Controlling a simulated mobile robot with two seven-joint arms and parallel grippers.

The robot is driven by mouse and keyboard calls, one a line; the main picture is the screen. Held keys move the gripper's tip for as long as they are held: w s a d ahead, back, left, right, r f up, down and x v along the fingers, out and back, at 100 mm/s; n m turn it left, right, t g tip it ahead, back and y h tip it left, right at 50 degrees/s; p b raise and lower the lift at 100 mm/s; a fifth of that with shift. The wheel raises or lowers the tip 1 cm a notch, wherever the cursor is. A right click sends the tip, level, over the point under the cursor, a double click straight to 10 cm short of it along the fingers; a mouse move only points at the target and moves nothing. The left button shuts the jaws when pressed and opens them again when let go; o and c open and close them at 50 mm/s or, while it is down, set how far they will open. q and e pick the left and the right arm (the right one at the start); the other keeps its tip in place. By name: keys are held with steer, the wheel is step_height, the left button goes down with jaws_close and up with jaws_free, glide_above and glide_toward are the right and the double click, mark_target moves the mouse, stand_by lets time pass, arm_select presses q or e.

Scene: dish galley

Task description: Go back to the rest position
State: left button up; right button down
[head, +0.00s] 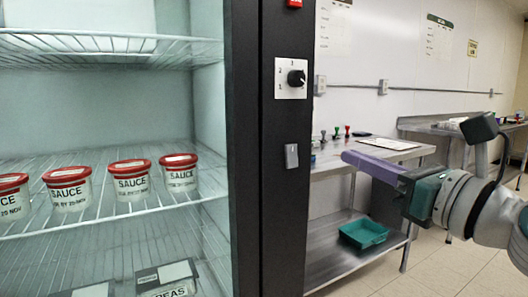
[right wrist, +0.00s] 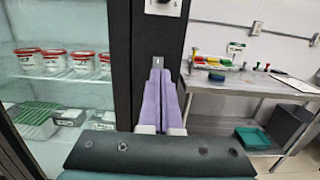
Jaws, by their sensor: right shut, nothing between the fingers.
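My right gripper (head: 347,157) comes in from the right in the head view, with purple fingers pointing left toward the fridge's dark frame. In the right wrist view its fingers (right wrist: 158,76) lie side by side, shut and empty. Their tips overlap the area just below a small light switch plate (right wrist: 158,62) on the dark post; I cannot tell if they touch it. In the head view the switch plate (head: 291,156) shows clear of the gripper, to its left. My left gripper is not in view.
The open fridge holds several sauce tubs (head: 130,181) on a wire shelf (head: 50,223). A dial (head: 296,77) sits higher on the dark post (head: 283,220). A steel table (head: 335,160) with a teal tray (head: 363,234) on its lower shelf stands behind my right arm.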

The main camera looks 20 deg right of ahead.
steer(key=shift+s, duration=0.25)
stand_by(0.3)
steer(key=s+a+f+n+g+y+p, duration=0.2)
steer(key=s+a+n+g+p, duration=0.2)
steer(key=a+n, duration=0.45)
steer(key=s+a+f+n+g+y+p, duration=0.2)
steer(key=s+a+n+g+p, duration=0.3)
steer(key=n, duration=0.7)
steer(key=s+r+n+g+h+p, duration=0.1)
steer(key=s+n+g+h+p, duration=0.5)
steer(key=s+n, duration=0.95)
step_height(320, 180, up, 37)
steer(key=d+n+p, duration=0.1)
steer(key=p, duration=3.7)
steer(key=shift+w+y, duration=0.3)
steer(key=shift+w, duration=0.05)
